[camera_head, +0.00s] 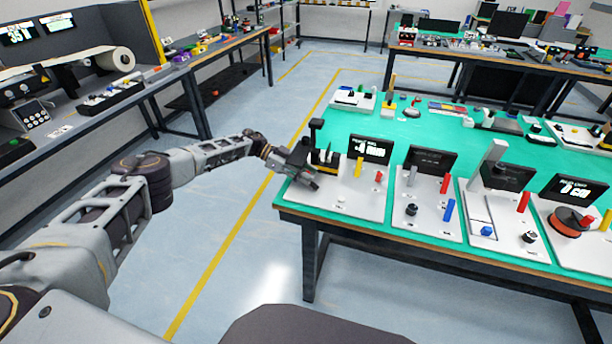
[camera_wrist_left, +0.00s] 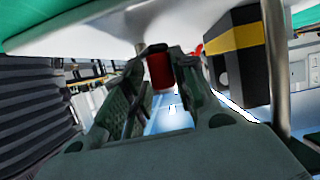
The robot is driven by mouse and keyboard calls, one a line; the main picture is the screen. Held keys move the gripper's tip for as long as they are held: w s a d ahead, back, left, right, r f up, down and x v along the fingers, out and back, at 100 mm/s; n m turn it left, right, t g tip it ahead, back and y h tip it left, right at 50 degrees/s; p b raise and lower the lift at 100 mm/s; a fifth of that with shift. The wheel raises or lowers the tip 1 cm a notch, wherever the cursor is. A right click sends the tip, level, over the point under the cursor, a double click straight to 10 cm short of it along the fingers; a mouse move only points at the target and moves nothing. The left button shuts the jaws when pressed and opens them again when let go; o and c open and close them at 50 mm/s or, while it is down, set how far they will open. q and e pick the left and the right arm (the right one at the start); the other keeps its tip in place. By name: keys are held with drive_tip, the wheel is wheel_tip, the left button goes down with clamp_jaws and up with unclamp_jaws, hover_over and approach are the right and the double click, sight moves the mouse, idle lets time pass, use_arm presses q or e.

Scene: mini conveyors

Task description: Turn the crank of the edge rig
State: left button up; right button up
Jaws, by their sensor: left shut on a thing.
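The edge rig (camera_head: 340,201) is a pale plate at the near left corner of the green table, with a black post, a black-and-yellow block (camera_head: 327,158) and a small display. My left gripper (camera_head: 306,174) is at the rig's left side, by the table edge. In the left wrist view, its dark fingers (camera_wrist_left: 160,82) are shut on a dark red crank handle (camera_wrist_left: 158,68). The black-and-yellow block (camera_wrist_left: 238,58) stands to the right of the fingers there. The rest of the crank is mostly hidden by the gripper. My right gripper is not in view.
More rigs on pale plates stand in a row to the right, one with a red-orange disc (camera_head: 570,222). A yellow post (camera_head: 358,168) stands on the edge rig's plate. The floor (camera_head: 237,240) left of the table is clear. A grey workbench (camera_head: 95,103) runs along the left.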

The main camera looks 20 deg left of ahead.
use_arm(q)
drive_tip(key=shift+a+f, duration=0.1)
drive_tip(key=shift+f, duration=0.1)
drive_tip(key=o, duration=0.6)
drive_tip(key=shift+o, duration=1.4)
drive_tip(key=shift+w+f, duration=0.15)
drive_tip(key=shift+w, duration=0.05)
drive_tip(key=shift+s+r, duration=0.15)
drive_tip(key=shift+r, duration=0.05)
drive_tip(key=v, duration=1.1)
drive_tip(key=shift+a, duration=0.4)
drive_tip(key=shift+r, duration=0.1)
